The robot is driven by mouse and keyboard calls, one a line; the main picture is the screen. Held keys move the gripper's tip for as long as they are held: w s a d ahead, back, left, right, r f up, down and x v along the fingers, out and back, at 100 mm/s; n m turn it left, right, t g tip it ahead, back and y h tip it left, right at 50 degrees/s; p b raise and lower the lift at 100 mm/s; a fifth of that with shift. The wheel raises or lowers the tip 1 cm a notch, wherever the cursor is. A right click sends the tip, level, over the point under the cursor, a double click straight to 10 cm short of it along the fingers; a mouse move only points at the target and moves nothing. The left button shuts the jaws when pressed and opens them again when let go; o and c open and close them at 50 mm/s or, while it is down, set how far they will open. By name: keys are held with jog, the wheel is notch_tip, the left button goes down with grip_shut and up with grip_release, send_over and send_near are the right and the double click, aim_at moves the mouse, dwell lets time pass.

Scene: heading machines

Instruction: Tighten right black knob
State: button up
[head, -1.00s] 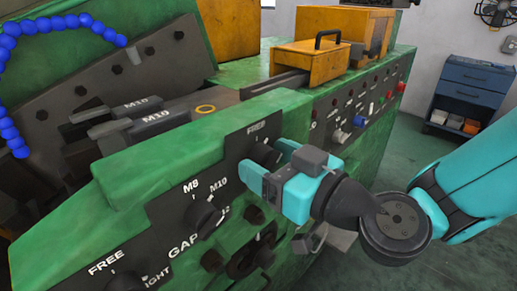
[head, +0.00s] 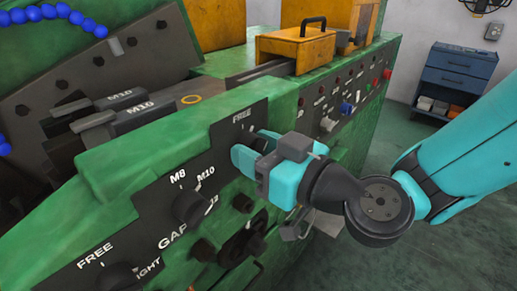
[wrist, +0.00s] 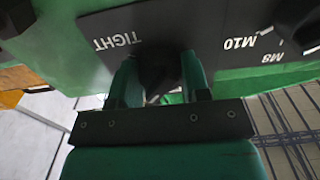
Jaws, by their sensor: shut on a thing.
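The right black knob (wrist: 157,70) sits on the machine's dark panel beside the word TIGHT. In the wrist view it is between the two teal fingers of my gripper (wrist: 158,85), which is shut on it. In the head view my gripper (head: 256,149) reaches the panel below the upper FREE label. Its fingers and body hide most of the knob there. I cannot tell exactly where the knob's pointer stands.
The middle black knob (head: 192,206), with M8 and M10 marks, is lower left of my gripper. Another knob (head: 120,277) is at the bottom left. A dark handle (head: 247,241) juts out below. Buttons (head: 345,109) line the green machine's side. Floor is clear at right.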

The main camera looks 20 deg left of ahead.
jog(key=shift+s+a, duration=0.1)
dwell(1.6)
jog(key=o, duration=0.9)
jog(key=shift+a, duration=0.1)
jog(key=shift+o, duration=0.2)
